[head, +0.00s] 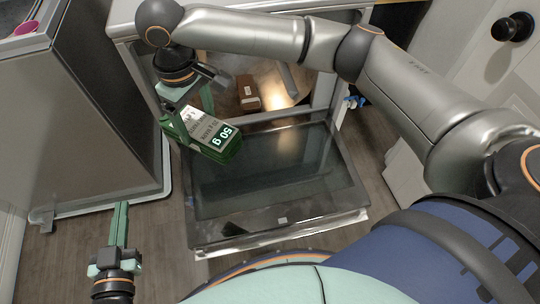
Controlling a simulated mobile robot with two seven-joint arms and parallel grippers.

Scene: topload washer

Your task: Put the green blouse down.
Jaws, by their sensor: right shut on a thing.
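I see no green blouse as such; the green thing in view is a box-like package (222,147) with a pale label reading "50 g". My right gripper (187,122) is shut on this package, with its fingers at the package's left end. The package is tilted and appears above the left part of an open glass door (265,180). My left gripper (119,225) is low at the left, apart from the package, with its green fingers pointing up the picture. Its fingers overlap in view, so its opening is unclear.
The glass door lies folded down in front of an open appliance cavity, where a small brown box (248,92) sits. A grey metal cabinet (95,110) stands at the left. A white door with a black knob (512,27) is at the right. Wooden floor (165,245) shows at lower left.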

